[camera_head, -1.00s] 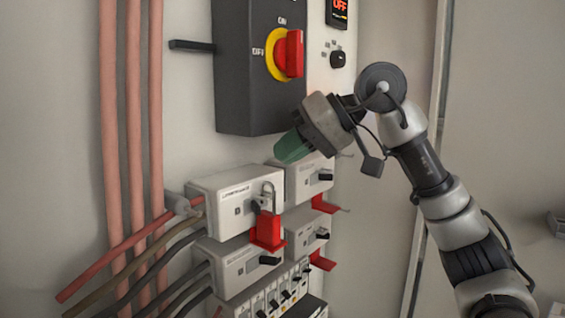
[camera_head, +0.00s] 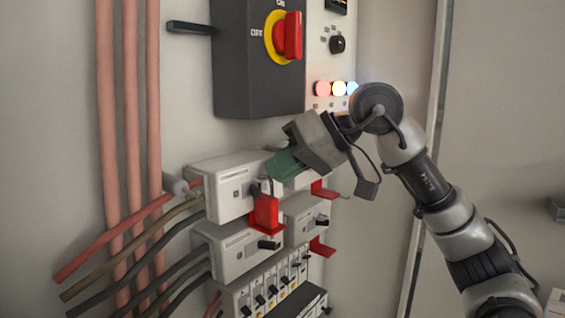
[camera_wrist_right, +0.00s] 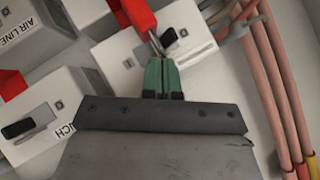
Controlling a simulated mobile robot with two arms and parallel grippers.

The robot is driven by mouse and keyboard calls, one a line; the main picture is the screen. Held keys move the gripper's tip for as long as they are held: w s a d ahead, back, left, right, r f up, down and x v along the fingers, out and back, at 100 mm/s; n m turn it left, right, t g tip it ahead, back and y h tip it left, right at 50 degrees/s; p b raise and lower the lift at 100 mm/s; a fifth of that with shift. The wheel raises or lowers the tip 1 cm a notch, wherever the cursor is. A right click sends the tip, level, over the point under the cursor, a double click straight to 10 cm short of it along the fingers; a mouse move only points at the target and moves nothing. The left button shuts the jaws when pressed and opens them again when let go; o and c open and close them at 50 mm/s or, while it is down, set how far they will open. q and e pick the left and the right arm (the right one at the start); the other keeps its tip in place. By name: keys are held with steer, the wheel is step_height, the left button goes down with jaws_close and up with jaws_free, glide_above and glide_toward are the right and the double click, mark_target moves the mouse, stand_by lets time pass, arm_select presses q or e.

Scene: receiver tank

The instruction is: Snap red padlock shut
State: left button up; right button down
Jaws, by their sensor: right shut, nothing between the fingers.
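The red padlock (camera_head: 265,212) hangs at the front of the upper left white breaker box (camera_head: 229,198) in the head view. In the right wrist view the red padlock (camera_wrist_right: 137,14) is at the top, partly cut off, with its metal shackle just beyond my fingertips. My right gripper (camera_head: 277,170) has green fingers, shut and empty, at the shackle just above the padlock body. In the wrist view the green fingers (camera_wrist_right: 160,62) are together and reach the shackle; I cannot tell whether they touch it. Whether the shackle is latched is hidden. My left gripper is not in view.
A dark switch box (camera_head: 258,70) with a red and yellow rotary handle (camera_head: 291,36) is above. Lit indicator lamps (camera_head: 338,88) show beside it. Pink pipes (camera_head: 130,120) and cables are at the left. More boxes and small breakers (camera_head: 272,290) are below.

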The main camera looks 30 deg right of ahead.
stand_by(0.3)
steer(key=b+v, duration=0.1)
steer(key=v, duration=1)
steer(key=shift+b, duration=0.3)
steer(key=shift+w+f, duration=0.1)
